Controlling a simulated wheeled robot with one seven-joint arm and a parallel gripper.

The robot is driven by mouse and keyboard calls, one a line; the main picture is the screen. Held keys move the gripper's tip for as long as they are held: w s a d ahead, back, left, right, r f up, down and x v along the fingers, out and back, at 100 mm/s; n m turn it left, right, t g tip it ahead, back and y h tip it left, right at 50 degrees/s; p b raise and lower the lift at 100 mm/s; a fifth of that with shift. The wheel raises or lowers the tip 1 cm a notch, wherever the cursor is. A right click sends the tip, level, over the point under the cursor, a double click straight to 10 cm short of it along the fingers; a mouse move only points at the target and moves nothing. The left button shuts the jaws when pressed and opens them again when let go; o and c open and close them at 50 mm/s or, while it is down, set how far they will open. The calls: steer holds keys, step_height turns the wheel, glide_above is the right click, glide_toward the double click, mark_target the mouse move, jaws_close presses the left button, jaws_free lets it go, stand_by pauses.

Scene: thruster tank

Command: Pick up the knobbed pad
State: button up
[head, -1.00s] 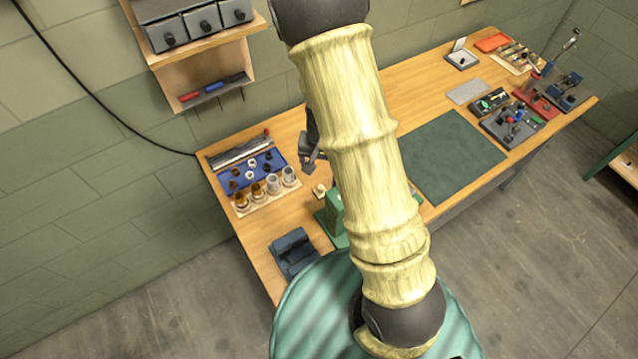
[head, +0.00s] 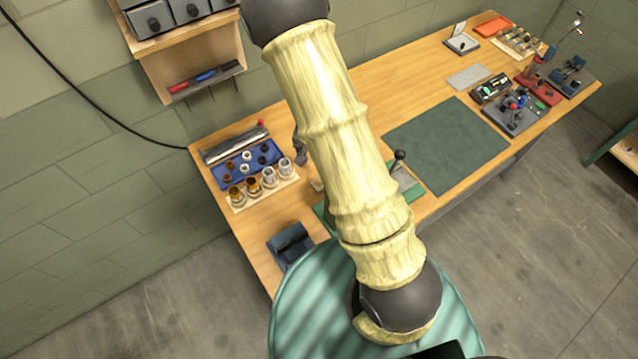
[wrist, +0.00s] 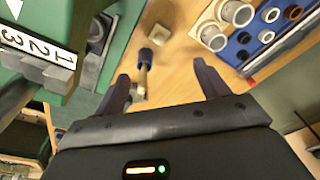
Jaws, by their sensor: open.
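My gripper (wrist: 165,80) is open and empty in the wrist view, pointing at the wooden bench top. A small pale beige block (wrist: 165,34) lies ahead of the fingertips; it also shows beside my arm in the head view (head: 317,185). A dark blue-capped piece with a pale stem (wrist: 146,56) is nearer, its stem by the left finger. In the head view a black ball knob (head: 399,155) stands over a grey plate (head: 405,178), right of my arm. I cannot tell for certain which is the knobbed pad. My arm mostly hides my gripper in the head view.
A green machine marked with numbers (wrist: 40,50) stands close on the left in the wrist view. A blue tray of rings (head: 247,163) and a rack of cups (head: 263,188) are on the other side. A green mat (head: 446,143) lies clear.

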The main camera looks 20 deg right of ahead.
steer(key=f, duration=0.3)
steer(key=w+f, duration=0.1)
steer(key=f, duration=0.3)
steer(key=f+b, duration=0.1)
steer(key=f, duration=0.3)
steer(key=shift+w+d+f, duration=0.15)
steer(key=shift+w+d, duration=0.05)
steer(key=shift+d, duration=0.15)
steer(key=shift+w+f, duration=0.2)
steer(key=shift+f, duration=0.2)
steer(key=shift+s+a, duration=0.15)
steer(key=shift+s, duration=0.05)
steer(key=shift+d+f, duration=0.25)
steer(key=shift+f, duration=0.15)
steer(key=shift+w+f+p, duration=0.15)
steer(key=shift+f+p, duration=0.55)
steer(key=shift+f, duration=1.45)
steer(key=c, duration=1)
